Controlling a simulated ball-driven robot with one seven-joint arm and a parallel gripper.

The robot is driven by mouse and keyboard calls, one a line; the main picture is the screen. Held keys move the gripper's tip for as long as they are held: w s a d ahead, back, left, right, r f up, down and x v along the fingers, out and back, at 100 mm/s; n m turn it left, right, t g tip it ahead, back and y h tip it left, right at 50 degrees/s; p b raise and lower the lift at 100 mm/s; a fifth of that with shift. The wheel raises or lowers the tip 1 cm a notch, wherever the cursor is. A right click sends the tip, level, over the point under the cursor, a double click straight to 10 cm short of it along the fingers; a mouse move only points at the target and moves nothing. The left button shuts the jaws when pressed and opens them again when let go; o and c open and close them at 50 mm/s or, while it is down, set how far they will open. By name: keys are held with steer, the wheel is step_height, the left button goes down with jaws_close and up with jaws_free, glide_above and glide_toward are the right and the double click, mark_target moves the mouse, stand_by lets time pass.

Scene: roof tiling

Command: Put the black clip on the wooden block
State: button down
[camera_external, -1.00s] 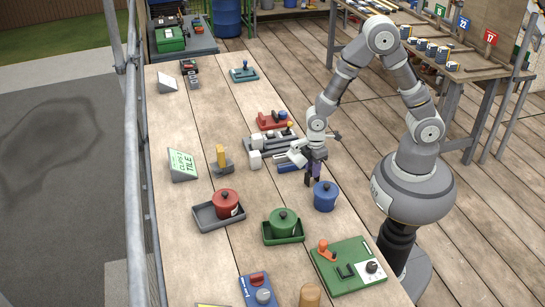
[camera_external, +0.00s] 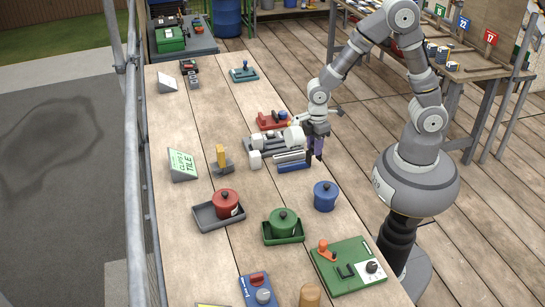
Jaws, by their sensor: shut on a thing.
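My gripper (camera_external: 315,152) is near the right edge of the long table, just right of the grey fixture with white cylinders. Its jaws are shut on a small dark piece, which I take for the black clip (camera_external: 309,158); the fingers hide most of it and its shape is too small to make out. A yellow-tan upright block (camera_external: 221,154) stands on a small grey base, left of my gripper across the table. It is the most wood-like block in view, but I cannot tell for sure that it is the wooden block.
A blue bar (camera_external: 294,168) and the grey fixture (camera_external: 262,143) lie beside my gripper. A blue pot (camera_external: 325,197), a green pot (camera_external: 283,222) and a red pot (camera_external: 226,203) stand nearer. A green sign (camera_external: 182,163) stands at left. The table between is partly clear.

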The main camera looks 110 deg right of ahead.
steer(key=w+a+r+n+p, duration=0.25)
steer(key=w+a+n, duration=0.2)
steer(key=a, duration=0.65)
steer(key=w+a+r+n+p, duration=0.1)
steer(key=w+a+n+p, duration=0.3)
steer(key=a, duration=0.6)
steer(key=s+a+r+n+p, duration=0.2)
steer(key=a+n, duration=0.5)
steer(key=a, duration=1.2)
steer(key=b, duration=0.2)
glide_above(311, 291)
step_height(311, 291, down, 2)
step_height(311, 291, down, 4)
steer(key=shift+r+b, duration=0.15)
steer(key=shift+b, duration=0.15)
steer(key=shift+r, duration=0.1)
steer(key=c, duration=0.8)
jaws_free()
